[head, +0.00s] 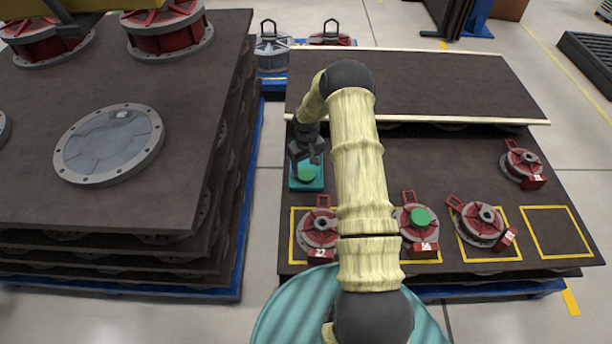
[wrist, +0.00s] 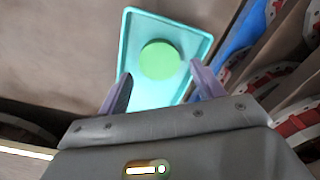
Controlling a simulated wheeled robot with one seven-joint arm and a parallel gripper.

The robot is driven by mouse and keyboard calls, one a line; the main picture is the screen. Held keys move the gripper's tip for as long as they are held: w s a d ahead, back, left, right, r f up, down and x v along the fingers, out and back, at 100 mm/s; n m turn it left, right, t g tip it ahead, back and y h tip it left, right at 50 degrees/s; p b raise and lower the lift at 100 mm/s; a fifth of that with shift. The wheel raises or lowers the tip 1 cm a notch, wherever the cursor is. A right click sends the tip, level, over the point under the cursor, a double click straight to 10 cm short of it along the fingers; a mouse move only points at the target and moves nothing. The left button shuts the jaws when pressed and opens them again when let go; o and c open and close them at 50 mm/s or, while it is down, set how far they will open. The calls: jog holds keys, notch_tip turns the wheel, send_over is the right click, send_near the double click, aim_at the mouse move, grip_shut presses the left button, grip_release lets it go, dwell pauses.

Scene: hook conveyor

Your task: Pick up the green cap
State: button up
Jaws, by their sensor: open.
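A round green cap (wrist: 160,60) lies in a shallow teal tray (wrist: 137,22) in the wrist view. In the head view the cap (head: 306,174) and the tray (head: 308,185) are at the left edge of the brown table, partly covered by my gripper. My gripper (head: 308,158) is open and empty, over the tray. In the wrist view its two purple-grey fingers (wrist: 160,85) stand on either side of the lower part of the cap, which appears beyond the fingertips. A second green cap (head: 421,217) sits on a red-and-grey hub in the middle yellow square.
Red-and-grey hubs stand on the table (head: 425,165), one at the left (head: 319,229), one at the right (head: 483,222), one farther back (head: 522,163). A raised brown board (head: 430,85) covers the table's far part. A stacked brown pallet (head: 110,205) stands left, across a gap.

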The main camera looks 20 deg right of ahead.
aim_at(307, 175)
notch_tip(307, 175, down, 5)
jog(key=shift+d+r+b, duration=0.1)
jog(key=shift+r+b, duration=0.05)
jog(key=shift+b, duration=0.65)
jog(key=c, duration=0.7)
